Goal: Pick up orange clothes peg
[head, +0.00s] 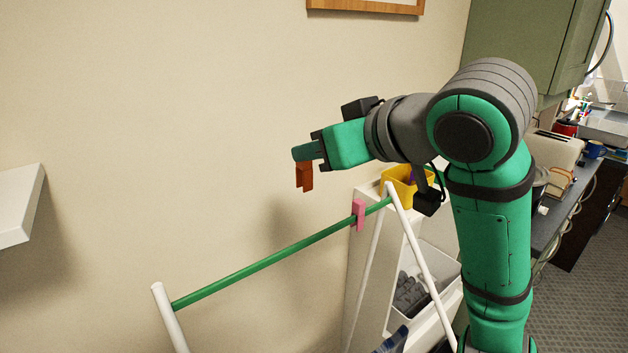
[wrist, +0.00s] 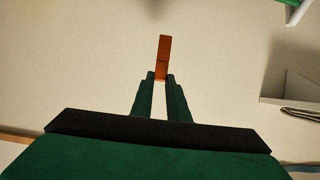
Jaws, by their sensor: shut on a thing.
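The orange clothes peg (head: 304,178) hangs from the tips of my gripper (head: 306,152) in the head view. It is held in the air, above and apart from the green rail, in front of the wall. In the wrist view the peg (wrist: 164,56) shows between and beyond the two fingertips (wrist: 161,77). My gripper is shut on its end. Part of the peg is hidden by the fingers.
A green rail (head: 270,257) on white posts runs below my gripper, with a pink peg (head: 358,214) on it. A yellow container (head: 403,188) stands near the rail's right end. A white shelf (head: 18,207) is at the left. The air between shelf and gripper is clear.

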